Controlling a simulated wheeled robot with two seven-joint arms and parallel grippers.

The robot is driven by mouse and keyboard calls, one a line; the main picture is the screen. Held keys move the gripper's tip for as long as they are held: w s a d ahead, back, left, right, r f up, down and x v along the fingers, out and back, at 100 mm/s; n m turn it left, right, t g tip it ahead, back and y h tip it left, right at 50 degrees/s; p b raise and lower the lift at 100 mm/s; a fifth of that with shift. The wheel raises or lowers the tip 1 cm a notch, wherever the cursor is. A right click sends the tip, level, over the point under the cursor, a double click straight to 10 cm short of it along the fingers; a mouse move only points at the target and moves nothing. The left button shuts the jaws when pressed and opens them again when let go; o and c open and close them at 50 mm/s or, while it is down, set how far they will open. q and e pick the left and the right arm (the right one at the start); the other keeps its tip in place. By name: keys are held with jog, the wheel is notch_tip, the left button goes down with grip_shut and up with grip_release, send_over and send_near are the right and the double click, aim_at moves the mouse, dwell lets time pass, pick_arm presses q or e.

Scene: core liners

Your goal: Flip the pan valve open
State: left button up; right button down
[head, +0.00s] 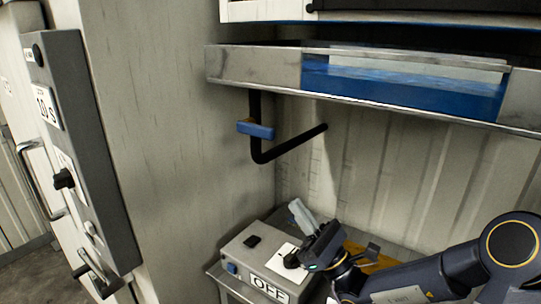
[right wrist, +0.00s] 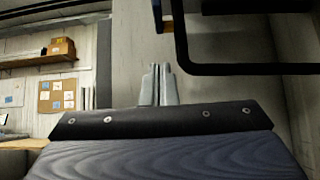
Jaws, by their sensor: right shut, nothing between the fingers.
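The valve is a blue handle (head: 256,130) on a black drain pipe (head: 258,152) that hangs under the metal pan (head: 252,66). The handle lies roughly level, across the upright part of the pipe. In the right wrist view the pipe (right wrist: 240,69) runs across the top right, with a small blue piece of the handle (right wrist: 157,12) at the top edge. My right gripper (head: 297,208) is below and to the right of the valve, apart from it. Its pale fingers (right wrist: 160,72) are together and empty, pointing up. My left gripper is out of view.
A grey box labelled OFF (head: 229,256) stands below the valve, close to my right gripper. A control panel (head: 85,130) is on the left wall. Blue material (head: 385,88) shows in the pan's front. The space between gripper and pipe looks clear.

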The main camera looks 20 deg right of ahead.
jog(key=p, duration=0.3)
send_near(260, 137)
jog(key=w+a, duration=0.2)
jog(key=w, duration=0.3)
jog(key=r, duration=0.1)
jog(key=r+p, duration=0.1)
jog(key=shift+s+a+r, duration=0.15)
jog(key=shift+s+r, duration=0.15)
jog(key=shift+s, duration=0.05)
jog(key=shift+r, duration=0.45)
